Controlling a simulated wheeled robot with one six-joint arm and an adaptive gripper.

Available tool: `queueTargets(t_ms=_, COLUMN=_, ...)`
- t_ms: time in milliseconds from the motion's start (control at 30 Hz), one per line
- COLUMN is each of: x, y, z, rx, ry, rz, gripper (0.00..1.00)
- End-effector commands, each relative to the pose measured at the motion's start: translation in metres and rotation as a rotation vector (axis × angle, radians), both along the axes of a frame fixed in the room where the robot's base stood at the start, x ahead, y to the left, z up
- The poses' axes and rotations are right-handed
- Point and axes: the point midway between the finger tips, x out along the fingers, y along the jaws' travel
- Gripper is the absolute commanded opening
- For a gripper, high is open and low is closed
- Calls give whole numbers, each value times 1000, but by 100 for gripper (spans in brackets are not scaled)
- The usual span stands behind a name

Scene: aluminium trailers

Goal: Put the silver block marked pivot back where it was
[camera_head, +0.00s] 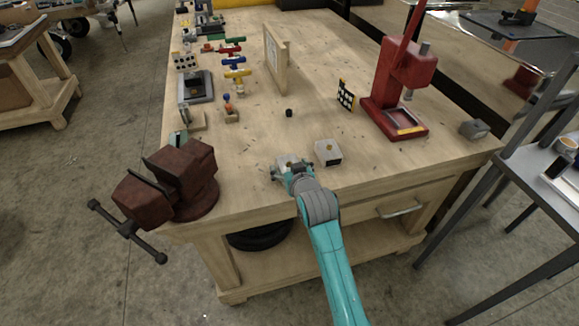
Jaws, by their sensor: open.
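A silver block (328,153) with a small mark on its top sits on the workbench near the front edge; the mark is too small to read. My gripper (284,163) is open, low over the bench just left of that block and apart from it. A pale silver shape with a small yellowish spot shows at my fingers; I cannot tell whether it is a second block between them. My teal arm reaches in from the bottom.
A dark red vise (178,180) stands at the bench's left front corner. A red press (402,90) and a small grey block (474,129) stand at the right. A small black cylinder (289,113), a checkered board (346,95) and an upright wooden frame (276,60) lie behind my gripper.

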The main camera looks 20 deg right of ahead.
Motion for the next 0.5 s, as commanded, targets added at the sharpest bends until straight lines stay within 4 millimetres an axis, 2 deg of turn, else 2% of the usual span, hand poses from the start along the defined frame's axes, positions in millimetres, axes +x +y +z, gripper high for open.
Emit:
queueTargets(t_ms=133, x=-2, y=0, z=0, rx=0, ry=0, rz=0, gripper=87)
queueTargets(t_ms=267, x=-13, y=0, z=5, rx=0, ry=-1, rz=0, gripper=87)
queueTargets(t_ms=500, x=-55, y=9, z=17, rx=-1, ry=0, rz=2, gripper=87)
